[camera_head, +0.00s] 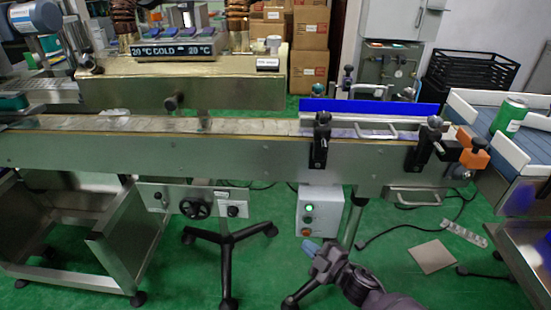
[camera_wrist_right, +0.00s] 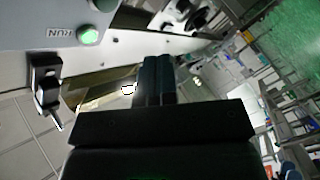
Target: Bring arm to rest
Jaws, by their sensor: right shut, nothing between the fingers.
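My right gripper (camera_head: 313,246) is low at the bottom centre of the head view, in front of the conveyor machine (camera_head: 230,155). Its fingers point up and to the left. In the right wrist view the two dark fingers (camera_wrist_right: 157,80) lie together, with nothing held between them. The gripper appears apart from the machine. My left gripper is not in view.
A control box (camera_head: 320,210) with a green button stands under the conveyor; its RUN panel (camera_wrist_right: 60,25) shows in the wrist view. A black tripod stand (camera_head: 228,245) is to the left. A green can (camera_head: 509,117) is at the right. Green floor (camera_head: 400,200) is partly clear.

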